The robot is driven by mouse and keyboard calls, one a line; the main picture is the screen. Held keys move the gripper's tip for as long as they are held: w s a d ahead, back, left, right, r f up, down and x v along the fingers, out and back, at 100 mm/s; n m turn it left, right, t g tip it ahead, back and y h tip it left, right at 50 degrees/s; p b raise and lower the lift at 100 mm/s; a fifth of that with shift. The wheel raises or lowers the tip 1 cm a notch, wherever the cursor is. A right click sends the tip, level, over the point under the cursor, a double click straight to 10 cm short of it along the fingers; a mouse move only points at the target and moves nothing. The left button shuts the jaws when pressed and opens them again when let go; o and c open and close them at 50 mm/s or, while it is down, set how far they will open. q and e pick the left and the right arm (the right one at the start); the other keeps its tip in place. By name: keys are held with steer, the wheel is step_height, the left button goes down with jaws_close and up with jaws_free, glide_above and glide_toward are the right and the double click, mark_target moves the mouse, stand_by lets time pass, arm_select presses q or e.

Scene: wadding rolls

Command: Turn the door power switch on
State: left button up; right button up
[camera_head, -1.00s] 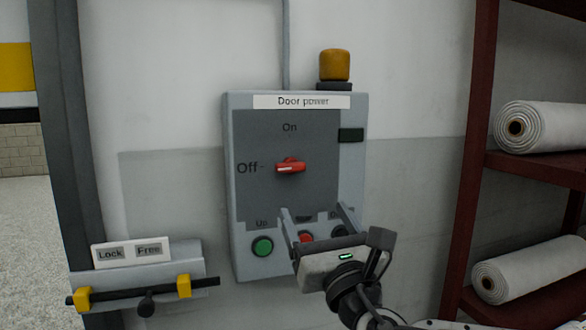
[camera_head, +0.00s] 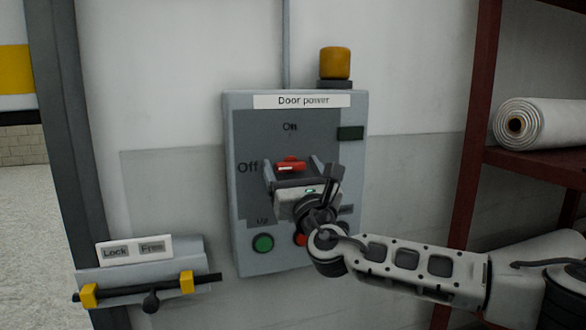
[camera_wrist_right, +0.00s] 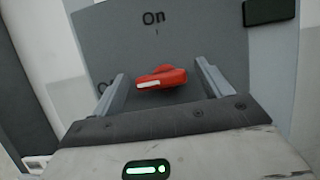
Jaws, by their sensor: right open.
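The door power panel (camera_head: 238,200) is a grey box on the wall with a "Door power" label. Its red rotary switch (camera_head: 291,166) has a white mark at its left end, pointing toward "Off"; "On" is printed above it. My right gripper (camera_head: 293,172) is open in front of the panel, its fingers to the left and right of the switch. In the right wrist view the red switch (camera_wrist_right: 161,78) shows between the two open fingers, with no visible contact. Whether the fingertips reach the knob's depth is hard to tell. My left gripper is not in view.
A green button (camera_head: 263,243) and a partly hidden red button (camera_head: 301,240) sit low on the panel. An amber lamp (camera_head: 335,64) is above. A lock bar (camera_head: 150,289) with yellow brackets is at lower left. A shelf with a white roll (camera_head: 540,127) stands right.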

steer(key=c, duration=1)
